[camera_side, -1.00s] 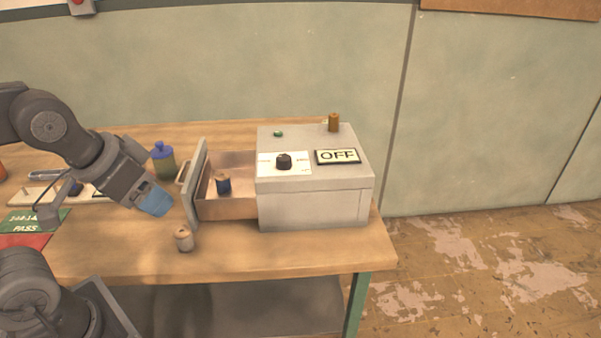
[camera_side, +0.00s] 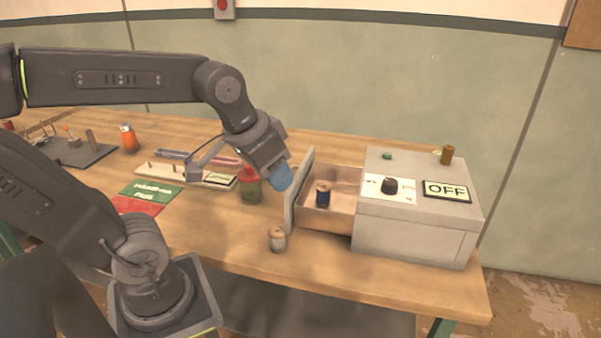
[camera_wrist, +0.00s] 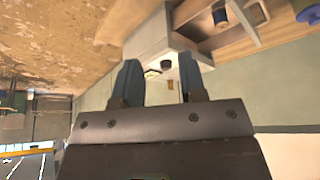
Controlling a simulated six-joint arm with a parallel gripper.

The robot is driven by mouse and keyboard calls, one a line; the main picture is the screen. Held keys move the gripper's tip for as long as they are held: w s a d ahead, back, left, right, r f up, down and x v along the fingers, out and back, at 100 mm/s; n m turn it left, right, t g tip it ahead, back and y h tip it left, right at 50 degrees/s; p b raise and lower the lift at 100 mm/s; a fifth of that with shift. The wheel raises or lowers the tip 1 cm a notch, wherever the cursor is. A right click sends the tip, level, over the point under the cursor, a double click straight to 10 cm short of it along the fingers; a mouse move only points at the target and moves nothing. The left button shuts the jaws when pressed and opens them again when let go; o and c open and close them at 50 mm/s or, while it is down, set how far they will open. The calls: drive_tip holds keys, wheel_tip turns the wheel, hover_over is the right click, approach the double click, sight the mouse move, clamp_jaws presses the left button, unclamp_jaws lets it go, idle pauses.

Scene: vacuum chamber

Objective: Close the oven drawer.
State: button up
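The oven is a grey box (camera_side: 415,232) with a black knob and an OFF sign, at the right of the bench. Its drawer (camera_side: 338,213) is pulled out to the left, with a blue spool (camera_side: 323,193) standing inside. The drawer's upright front panel (camera_side: 300,185) faces left. My gripper (camera_side: 281,178) has blue fingertips just left of this panel, near its upper part; I cannot tell whether they touch. In the wrist view, the two fingers of my gripper (camera_wrist: 160,75) stand apart with nothing between them. The open drawer (camera_wrist: 243,38) shows at upper right there.
A pale spool (camera_side: 278,239) stands in front of the drawer panel. A green bottle with a red top (camera_side: 251,187) is close to the left of my gripper. A brown cylinder (camera_side: 447,155) stands on the oven. Green and red mats (camera_side: 150,191) lie farther left.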

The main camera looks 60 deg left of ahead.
drive_tip(key=w+a+n+g, duration=0.2)
drive_tip(key=w+a+n, duration=0.2)
drive_tip(key=w+a, duration=0.75)
drive_tip(key=w+a+f+n+g+h, duration=0.1)
drive_tip(key=a+f+n, duration=0.15)
drive_tip(key=a, duration=0.55)
drive_tip(key=w+a+f+n+h, duration=0.1)
drive_tip(key=a+f, duration=0.3)
drive_tip(key=a, duration=0.5)
drive_tip(key=x, duration=1.2)
drive_tip(key=shift+f, duration=0.4)
clamp_jaws()
